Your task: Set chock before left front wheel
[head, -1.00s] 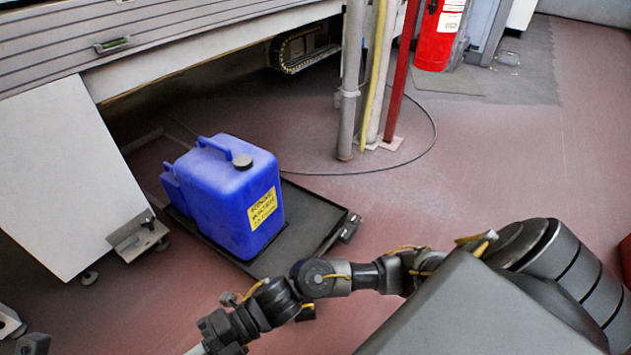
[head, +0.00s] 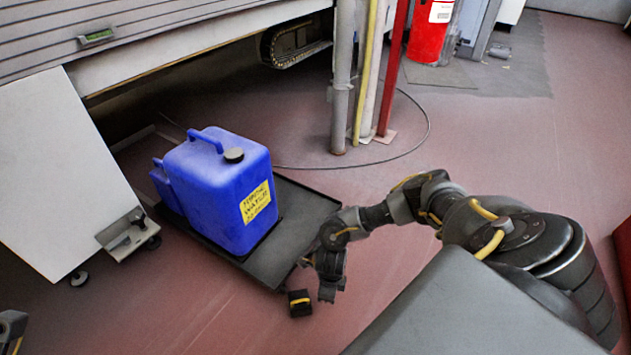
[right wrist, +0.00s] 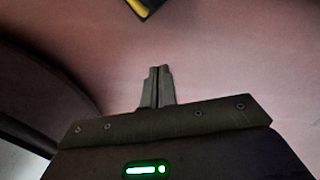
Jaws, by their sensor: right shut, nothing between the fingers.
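A small black chock with a yellow band (head: 299,303) lies on the floor just off the near corner of a low black tray-like platform (head: 300,222). No wheel shows clearly beside it. My right gripper (head: 328,293) points down just right of the chock in the head view. In the right wrist view its fingers (right wrist: 160,74) are shut and empty, and part of the chock (right wrist: 140,7) shows at the top edge, apart from the fingertips. At the lower left of the head view only a dark part shows, likely of my left arm; no left fingers are visible.
A blue jerrycan (head: 221,190) stands on the platform. A white panel on castors (head: 62,165) is at the left. Grey, yellow and red uprights (head: 343,80) and a red extinguisher (head: 429,30) stand behind.

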